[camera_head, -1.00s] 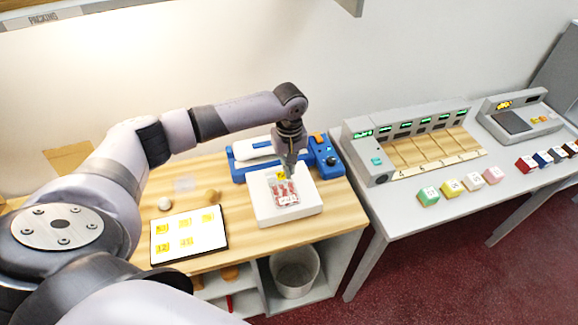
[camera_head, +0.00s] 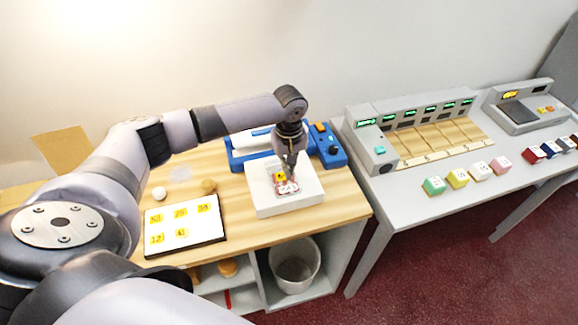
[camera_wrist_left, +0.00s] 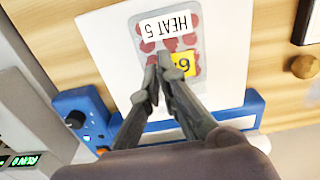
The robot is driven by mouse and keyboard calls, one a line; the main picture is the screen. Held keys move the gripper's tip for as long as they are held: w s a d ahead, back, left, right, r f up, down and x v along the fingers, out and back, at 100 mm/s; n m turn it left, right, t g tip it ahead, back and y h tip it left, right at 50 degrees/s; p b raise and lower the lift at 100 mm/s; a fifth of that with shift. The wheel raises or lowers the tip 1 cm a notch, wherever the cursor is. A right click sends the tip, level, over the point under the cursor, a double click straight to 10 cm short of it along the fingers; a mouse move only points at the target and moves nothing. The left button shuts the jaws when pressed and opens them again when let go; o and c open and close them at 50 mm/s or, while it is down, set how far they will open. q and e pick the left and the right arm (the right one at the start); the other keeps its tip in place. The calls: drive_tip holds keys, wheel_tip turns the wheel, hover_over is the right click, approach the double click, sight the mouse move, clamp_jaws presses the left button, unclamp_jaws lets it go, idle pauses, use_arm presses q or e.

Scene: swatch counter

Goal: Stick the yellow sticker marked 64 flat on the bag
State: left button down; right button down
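The bag (camera_head: 293,177) is clear with red contents and a white label. It lies on a white block (camera_head: 262,205); the left wrist view shows it too (camera_wrist_left: 140,43), with its label reading HEAT 5. The yellow sticker (camera_head: 281,177), bearing black digits, is at the bag; in the left wrist view the sticker (camera_wrist_left: 186,62) is partly behind a fingertip and one digit is covered. My left gripper (camera_wrist_left: 160,66) points down over the bag, fingertips together at the sticker's edge. I cannot tell whether the whole sticker lies flat. My right gripper is not in view.
A white sheet (camera_head: 208,231) with several yellow stickers lies left of the block. A blue device (camera_head: 328,152) stands behind it. A grey sorter (camera_head: 372,145) and coloured cubes (camera_head: 457,178) occupy the right table.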

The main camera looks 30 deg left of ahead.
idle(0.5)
use_arm(q)
drive_tip(key=shift+f, duration=0.45)
idle(0.7)
drive_tip(key=c, duration=2.3)
unclamp_jaws()
drive_tip(key=o, duration=0.4)
drive_tip(key=shift+r, duration=0.1)
